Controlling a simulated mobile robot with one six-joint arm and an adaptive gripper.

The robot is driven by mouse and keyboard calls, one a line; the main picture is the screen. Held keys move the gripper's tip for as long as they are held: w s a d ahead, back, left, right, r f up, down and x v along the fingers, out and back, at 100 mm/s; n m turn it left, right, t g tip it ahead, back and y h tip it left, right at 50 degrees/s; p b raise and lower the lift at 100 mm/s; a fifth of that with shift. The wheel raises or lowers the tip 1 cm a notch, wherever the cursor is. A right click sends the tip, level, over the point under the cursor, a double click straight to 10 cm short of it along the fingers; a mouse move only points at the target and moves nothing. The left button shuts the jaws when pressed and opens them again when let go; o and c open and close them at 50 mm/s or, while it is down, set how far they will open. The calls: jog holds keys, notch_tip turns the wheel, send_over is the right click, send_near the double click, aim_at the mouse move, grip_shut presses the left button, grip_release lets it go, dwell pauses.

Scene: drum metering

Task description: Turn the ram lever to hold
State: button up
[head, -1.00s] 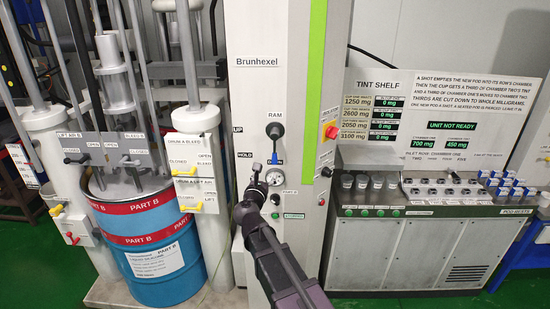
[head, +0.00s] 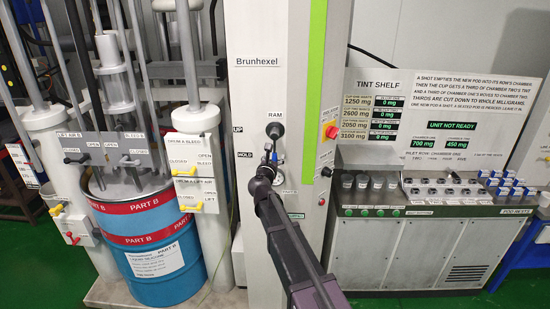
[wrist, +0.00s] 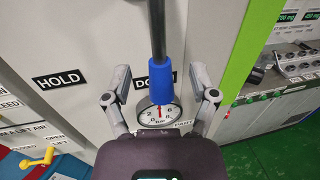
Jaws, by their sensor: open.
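The ram lever (head: 275,131) hangs straight down from its round hub on the white Brunhexel panel. In the wrist view its black rod (wrist: 158,35) ends in a blue grip (wrist: 161,84), which covers part of the DOWN label (wrist: 141,82). The HOLD label (head: 245,155) is to the left of the lever, and it also shows in the wrist view (wrist: 59,79). My gripper (wrist: 159,74) is open, with one finger on each side of the blue grip and a gap on both sides. In the head view my gripper (head: 270,163) hides part of the grip.
A small round gauge (wrist: 160,114) is just below the grip. A red button on a yellow plate (head: 331,132) is to the right. The blue Part B drum (head: 157,262) and yellow-handled valves stand left. The tint shelf (head: 430,110) with cups is at the right.

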jog(key=shift+w+d, duration=0.1)
jog(key=shift+w, duration=0.2)
grip_shut()
jog(key=shift+d, duration=0.1)
